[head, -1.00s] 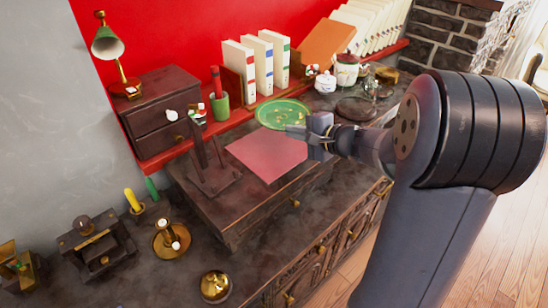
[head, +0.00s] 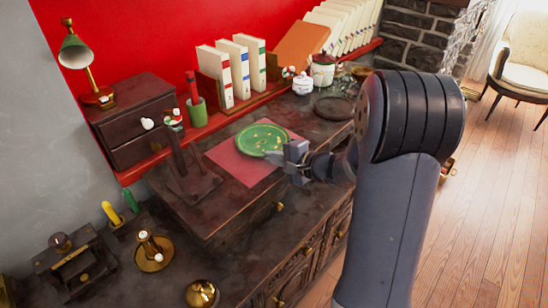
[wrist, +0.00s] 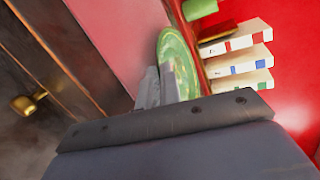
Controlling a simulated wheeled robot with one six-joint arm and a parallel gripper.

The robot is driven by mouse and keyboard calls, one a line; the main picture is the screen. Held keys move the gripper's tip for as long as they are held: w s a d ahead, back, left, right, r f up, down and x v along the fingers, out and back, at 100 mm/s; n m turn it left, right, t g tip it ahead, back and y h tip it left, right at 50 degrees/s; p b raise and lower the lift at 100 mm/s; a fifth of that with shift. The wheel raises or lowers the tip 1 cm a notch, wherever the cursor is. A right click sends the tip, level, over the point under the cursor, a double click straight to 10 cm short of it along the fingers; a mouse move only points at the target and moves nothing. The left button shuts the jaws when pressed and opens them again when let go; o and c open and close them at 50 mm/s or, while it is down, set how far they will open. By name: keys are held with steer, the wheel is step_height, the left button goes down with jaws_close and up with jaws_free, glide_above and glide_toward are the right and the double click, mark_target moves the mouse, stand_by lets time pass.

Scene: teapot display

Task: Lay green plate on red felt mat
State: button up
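The green plate (head: 257,138) with yellowish markings is over the far right part of the red felt mat (head: 240,172), roughly level. I cannot tell whether it touches the mat or is held slightly above it. My gripper (head: 280,156) is at the plate's near right rim, shut on it. In the wrist view the fingers (wrist: 158,88) meet the edge of the plate (wrist: 180,65), which is seen at a steep slant. The mat (wrist: 125,35) shows beside it. The mat lies on the raised dark wooden top, and its far right part is covered by the plate.
A dark wooden stand (head: 187,175) is just left of the mat. A green cup (head: 197,112) and white binders (head: 232,68) stand behind on the red ledge. White jars (head: 303,84) and a dark round dish (head: 334,107) are to the right. The mat's near left part is bare.

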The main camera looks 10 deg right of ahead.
steer(key=shift+o, duration=0.7)
steer(key=shift+r, duration=0.15)
steer(key=v, duration=1.2)
steer(key=shift+o, duration=0.2)
stand_by(0.3)
